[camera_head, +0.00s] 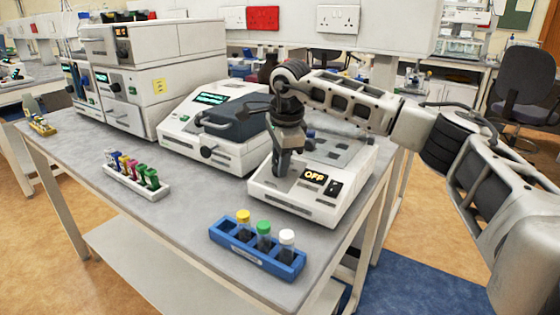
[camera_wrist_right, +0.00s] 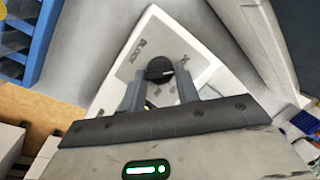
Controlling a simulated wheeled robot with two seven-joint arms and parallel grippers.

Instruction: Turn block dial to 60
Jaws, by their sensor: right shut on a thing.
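The block heater (camera_head: 310,208) is a white box at the right end of the bench, with a lit display reading OFF (camera_head: 314,175) and a dark switch beside it. My right gripper (camera_head: 281,172) points down at the left part of its front panel. In the right wrist view, the round black block dial (camera_wrist_right: 158,69) sits beside the printed word BLOCK, between the tips of my right gripper (camera_wrist_right: 159,78), which is shut on it. In the head view the gripper hides the dial. The dial's pointer setting cannot be read. My left gripper is not in view.
A blue rack (camera_head: 240,256) with yellow-, green- and white-capped vials stands in front of the heater. A white instrument (camera_head: 215,148) with a black lid stands close on the left. A white rack of coloured tubes (camera_head: 137,185) lies further left. Bare bench (camera_head: 195,205) lies between the racks.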

